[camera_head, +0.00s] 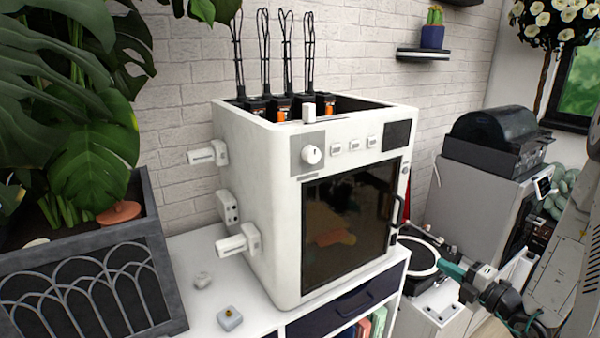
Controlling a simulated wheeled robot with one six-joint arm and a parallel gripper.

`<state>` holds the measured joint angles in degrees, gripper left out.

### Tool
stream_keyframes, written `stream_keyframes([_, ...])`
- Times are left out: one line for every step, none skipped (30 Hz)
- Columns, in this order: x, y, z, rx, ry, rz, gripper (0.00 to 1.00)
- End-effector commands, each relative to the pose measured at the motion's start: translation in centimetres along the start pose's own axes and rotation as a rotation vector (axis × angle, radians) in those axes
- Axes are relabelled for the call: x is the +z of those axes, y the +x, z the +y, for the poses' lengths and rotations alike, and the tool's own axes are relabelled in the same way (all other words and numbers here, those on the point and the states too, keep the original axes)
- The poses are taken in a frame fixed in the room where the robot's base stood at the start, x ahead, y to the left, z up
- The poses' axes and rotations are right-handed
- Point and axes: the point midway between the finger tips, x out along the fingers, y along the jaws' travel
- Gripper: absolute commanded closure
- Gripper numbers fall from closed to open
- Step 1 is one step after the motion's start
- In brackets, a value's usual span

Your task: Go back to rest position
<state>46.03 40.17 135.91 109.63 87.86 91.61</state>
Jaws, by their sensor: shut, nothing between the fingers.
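My gripper (432,241) is at the lower right, at the end of my dark arm with a teal band. It points up and left, toward the right side of the white printer-like machine (262,190). The fingers look small and dark, and they appear shut with nothing between them. The gripper appears in front of or above a round black disc with a pale rim (412,270). I cannot tell whether it touches the disc or the machine.
A grey planter (85,285) with large leaves fills the left. A grey machine with a dark lid (470,190) stands behind right.

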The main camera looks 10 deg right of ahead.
Motion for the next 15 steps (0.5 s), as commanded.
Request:
stream_keyframes([-0.1,0.0,-0.1,-0.005,-0.038,0.006,1.0])
stream_keyframes([-0.4,0.0,-0.2,-0.008,-0.071,0.019,1.0])
stream_keyframes([-1.1,0.0,-0.4,-0.014,-0.124,0.05,1.0])
stream_keyframes([-1.8,-0.1,-0.6,-0.019,-0.166,0.082,1.0])
stream_keyframes([-2.6,-0.2,-0.8,-0.023,-0.213,0.12,1.0])
stream_keyframes([-3.8,-0.4,-0.8,-0.023,-0.284,0.177,1.0])
stream_keyframes([-4.8,-0.6,-0.6,-0.018,-0.346,0.224,1.0])
stream_keyframes([-5.7,-0.8,-0.2,-0.011,-0.411,0.273,1.0])
stream_keyframes([-7.0,-0.9,0.3,0.003,-0.499,0.342,1.0])
stream_keyframes([-8.0,-1.1,0.9,0.018,-0.566,0.397,1.0])
stream_keyframes([-9.0,-1.2,1.4,0.035,-0.635,0.452,1.0])
stream_keyframes([-10.5,-1.5,2.1,0.062,-0.729,0.53,1.0])
stream_keyframes([-11.5,-1.7,2.7,0.085,-0.798,0.587,1.0])
stream_keyframes([-12.5,-1.9,3.3,0.11,-0.868,0.644,1.0])
stream_keyframes([-13.8,-2.3,4.0,0.146,-0.961,0.722,1.0])
